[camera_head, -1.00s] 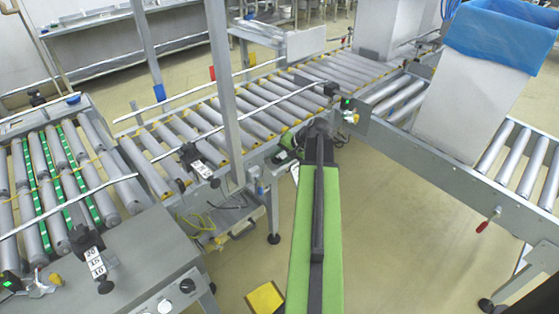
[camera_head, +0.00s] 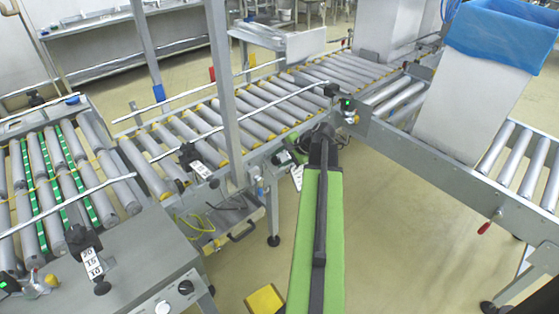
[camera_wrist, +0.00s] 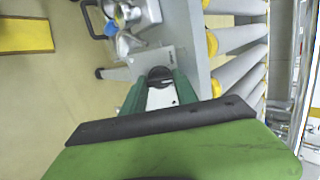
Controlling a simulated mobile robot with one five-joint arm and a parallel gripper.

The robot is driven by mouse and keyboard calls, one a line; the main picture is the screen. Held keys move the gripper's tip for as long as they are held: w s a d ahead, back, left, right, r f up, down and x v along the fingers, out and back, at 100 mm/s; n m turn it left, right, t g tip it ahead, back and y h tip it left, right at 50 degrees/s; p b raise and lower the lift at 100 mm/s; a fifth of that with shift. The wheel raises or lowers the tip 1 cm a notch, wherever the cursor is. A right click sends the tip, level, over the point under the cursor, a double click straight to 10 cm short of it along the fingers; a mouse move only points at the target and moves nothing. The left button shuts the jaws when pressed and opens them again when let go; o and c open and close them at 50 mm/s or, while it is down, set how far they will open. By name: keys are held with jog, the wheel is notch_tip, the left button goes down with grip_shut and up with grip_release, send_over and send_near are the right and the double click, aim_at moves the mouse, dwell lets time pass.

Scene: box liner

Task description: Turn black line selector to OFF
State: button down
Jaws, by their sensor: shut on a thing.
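My gripper (camera_wrist: 158,92) has green jaws, shut on a dark round knob (camera_wrist: 160,72) in the wrist view, which I take for the black line selector. A white plate with small dark marks (camera_wrist: 162,98) shows between the jaws. Which position the selector points to cannot be read. In the head view my gripper (camera_head: 284,158) is small and partly hidden by my green arm, at the side of the roller conveyor.
The roller conveyor (camera_head: 245,115) runs along the far side. A blue-lined box (camera_head: 470,110) stands at right. Open floor lies beneath my arm.

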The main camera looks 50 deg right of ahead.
jog(key=shift+s+d+f, duration=0.15)
jog(key=shift+s, duration=0.15)
jog(key=c, duration=1.2)
grip_release()
jog(key=shift+c, duration=0.2)
jog(key=shift+w, duration=0.1)
jog(key=p+v, duration=1.2)
jog(key=v, duration=0.5)
jog(key=shift+f, duration=0.1)
